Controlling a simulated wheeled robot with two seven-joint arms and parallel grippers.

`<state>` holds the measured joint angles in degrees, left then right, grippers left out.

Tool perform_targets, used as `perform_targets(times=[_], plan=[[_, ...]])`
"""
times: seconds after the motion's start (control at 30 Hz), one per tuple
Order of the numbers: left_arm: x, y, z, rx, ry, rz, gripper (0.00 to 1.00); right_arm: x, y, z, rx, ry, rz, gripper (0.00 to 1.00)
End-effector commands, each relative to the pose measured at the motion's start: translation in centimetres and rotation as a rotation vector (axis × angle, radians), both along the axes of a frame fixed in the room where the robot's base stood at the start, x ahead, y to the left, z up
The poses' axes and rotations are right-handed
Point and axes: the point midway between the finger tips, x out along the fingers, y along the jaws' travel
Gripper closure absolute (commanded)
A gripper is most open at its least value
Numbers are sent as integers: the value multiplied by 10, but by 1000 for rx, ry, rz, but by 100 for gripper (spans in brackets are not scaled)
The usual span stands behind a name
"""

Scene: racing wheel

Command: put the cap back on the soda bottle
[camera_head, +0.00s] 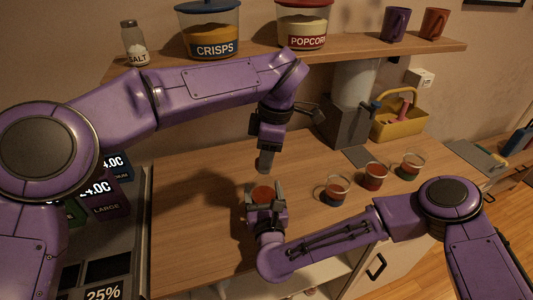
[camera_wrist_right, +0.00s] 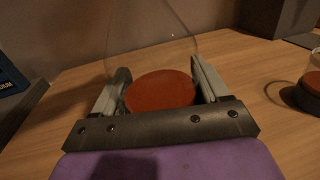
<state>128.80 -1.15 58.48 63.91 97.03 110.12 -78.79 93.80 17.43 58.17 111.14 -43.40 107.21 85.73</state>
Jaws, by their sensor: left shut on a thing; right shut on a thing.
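A clear vessel with red contents, which I take to be the soda bottle (camera_wrist_right: 150,40), stands between my right gripper's fingers (camera_wrist_right: 160,92). In the right wrist view its see-through wall narrows upward above a red disc of contents. In the head view the red contents (camera_head: 263,193) show just above my right gripper (camera_head: 264,205), which is shut on the vessel. My left gripper (camera_head: 264,162) points down right above it, with a small gap to the red. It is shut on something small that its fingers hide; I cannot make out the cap.
Several clear cups with red contents, such as this one (camera_head: 335,190), stand to the right on the wooden counter (camera_head: 200,200). A grey dispenser (camera_head: 345,125) and a yellow caddy (camera_head: 400,122) are behind. A shelf (camera_head: 350,53) with jars and mugs crosses above. The counter's left is clear.

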Motion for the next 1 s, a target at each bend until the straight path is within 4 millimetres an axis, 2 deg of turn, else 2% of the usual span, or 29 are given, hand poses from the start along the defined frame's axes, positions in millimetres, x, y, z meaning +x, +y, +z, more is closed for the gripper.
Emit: perform_targets(times=[0.17, 0.2, 0.33, 0.47, 0.6, 0.7, 0.83, 1.0], plan=[[0, 0, -4, 0, 0, -1, 90, 0, 0, -2, -1, 3, -1, 80], [0, 0, -4, 0, 0, -1, 90, 0, 0, -2, -1, 3, -1, 100], [-1, 0, -4, -3, 1, -86, 90, 0, 0, -2, -1, 3, -1, 100], [-3, 2, -5, -5, 3, -458, 90, 0, 0, -2, -2, 3, -1, 100], [-5, 4, -5, -6, -1, -999, 90, 0, 0, -2, -2, 3, -1, 100], [-6, 6, -5, -5, -1, -1317, 90, 0, 0, -2, -1, 3, -1, 100], [-6, 7, -5, -3, -1, -1584, 90, 0, 0, -2, -1, 3, 0, 100], [-6, 7, -5, 0, -1, -1704, 90, 0, 0, -2, -1, 3, 0, 100]])
